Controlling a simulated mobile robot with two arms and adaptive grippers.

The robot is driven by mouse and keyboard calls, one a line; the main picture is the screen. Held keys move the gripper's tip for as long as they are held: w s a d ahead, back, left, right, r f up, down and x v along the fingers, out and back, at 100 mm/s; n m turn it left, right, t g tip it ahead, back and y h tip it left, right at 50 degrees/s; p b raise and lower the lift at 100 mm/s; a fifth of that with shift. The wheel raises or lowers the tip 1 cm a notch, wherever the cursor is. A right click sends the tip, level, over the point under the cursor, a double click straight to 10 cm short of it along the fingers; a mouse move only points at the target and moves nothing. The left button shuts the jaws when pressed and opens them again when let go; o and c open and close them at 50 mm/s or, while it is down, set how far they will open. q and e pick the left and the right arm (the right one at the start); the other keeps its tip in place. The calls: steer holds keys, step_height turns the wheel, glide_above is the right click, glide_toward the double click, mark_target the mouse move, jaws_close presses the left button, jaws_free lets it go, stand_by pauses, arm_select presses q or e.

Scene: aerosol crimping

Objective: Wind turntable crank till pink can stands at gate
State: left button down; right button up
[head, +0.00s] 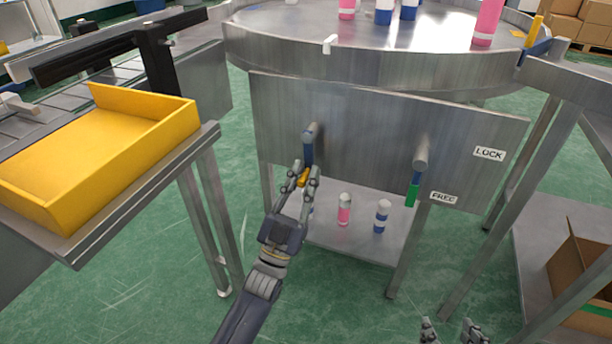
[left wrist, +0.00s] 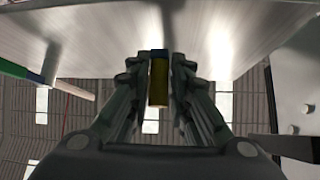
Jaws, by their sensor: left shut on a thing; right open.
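The turntable (head: 290,62) is a round steel table at the top of the head view. A pink can (head: 487,24) stands near its right side, another pink can (head: 347,8) further left, with blue-and-white cans (head: 384,12) between them. The crank (head: 308,148) on the front panel has a blue arm hanging down to a yellow handle (head: 303,178). My left gripper (head: 303,180) is shut on that handle, which also shows between the fingers in the left wrist view (left wrist: 158,85). My right gripper (head: 450,330) is open and empty at the bottom edge. I cannot tell which part is the gate.
A lever with a green grip (head: 412,194) hangs near the FREE label (head: 443,198), below the LOCK label (head: 488,154). A shelf underneath holds a pink can (head: 344,210) and a blue can (head: 381,215). A yellow tray (head: 170,130) is at left, a cardboard box (head: 580,270) at right.

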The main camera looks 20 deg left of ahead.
arm_select(q)
steer(key=c, duration=1.9)
jaws_free()
steer(key=o, duration=0.3)
steer(key=shift+d+r, duration=0.1)
steer(key=shift+o, duration=0.2)
steer(key=shift+s+f, duration=0.25)
steer(key=shift+f, duration=0.15)
steer(key=v, duration=1.1)
